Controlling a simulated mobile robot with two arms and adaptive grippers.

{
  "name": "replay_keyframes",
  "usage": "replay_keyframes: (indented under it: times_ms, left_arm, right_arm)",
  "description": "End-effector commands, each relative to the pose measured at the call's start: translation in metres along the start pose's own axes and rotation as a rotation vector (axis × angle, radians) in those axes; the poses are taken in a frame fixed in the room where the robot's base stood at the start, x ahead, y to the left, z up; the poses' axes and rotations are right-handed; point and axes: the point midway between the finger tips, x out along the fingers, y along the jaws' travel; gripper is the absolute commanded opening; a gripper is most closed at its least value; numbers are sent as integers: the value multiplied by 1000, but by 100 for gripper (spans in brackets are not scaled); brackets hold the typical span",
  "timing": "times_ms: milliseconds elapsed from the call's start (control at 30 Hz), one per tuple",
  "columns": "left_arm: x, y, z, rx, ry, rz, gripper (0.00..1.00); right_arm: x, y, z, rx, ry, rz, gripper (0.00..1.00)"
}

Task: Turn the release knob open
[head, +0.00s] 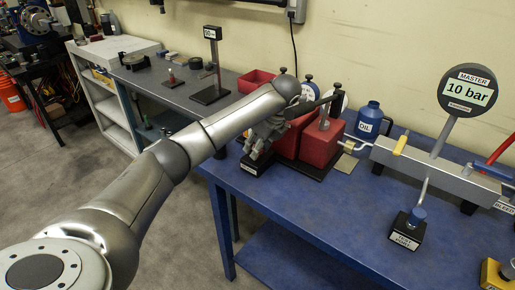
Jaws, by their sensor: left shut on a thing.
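My left arm reaches in from the left over the blue bench. Its gripper (256,150) points down at the bench's left end, just above a small black block (257,165) with a white label too small to read. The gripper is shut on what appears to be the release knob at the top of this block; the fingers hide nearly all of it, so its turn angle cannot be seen. A red hand pump (320,143) stands just right of the gripper, with a dark lever (314,106) above it. My right gripper is out of view.
A black test point block (406,232) stands in front. The blue bench's front middle (320,215) is clear.

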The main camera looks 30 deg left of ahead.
Motion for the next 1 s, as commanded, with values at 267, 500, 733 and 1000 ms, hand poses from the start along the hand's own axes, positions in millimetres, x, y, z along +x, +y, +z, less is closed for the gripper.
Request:
replay_keyframes:
  times_ms: [267, 500, 733, 1000]
  left_arm:
    - [-1, -2, 0, -246, 0, 99, 12]
    - [-1, -3, 2, -445, 0, 182, 12]
    - [-1, -4, 2, -596, 1, 244, 12]
    - [-1, -4, 2, -699, 1, 286, 12]
  right_arm:
    - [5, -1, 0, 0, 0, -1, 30]
    - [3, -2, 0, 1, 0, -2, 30]
    - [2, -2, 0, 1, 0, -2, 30]
    - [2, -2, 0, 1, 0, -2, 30]
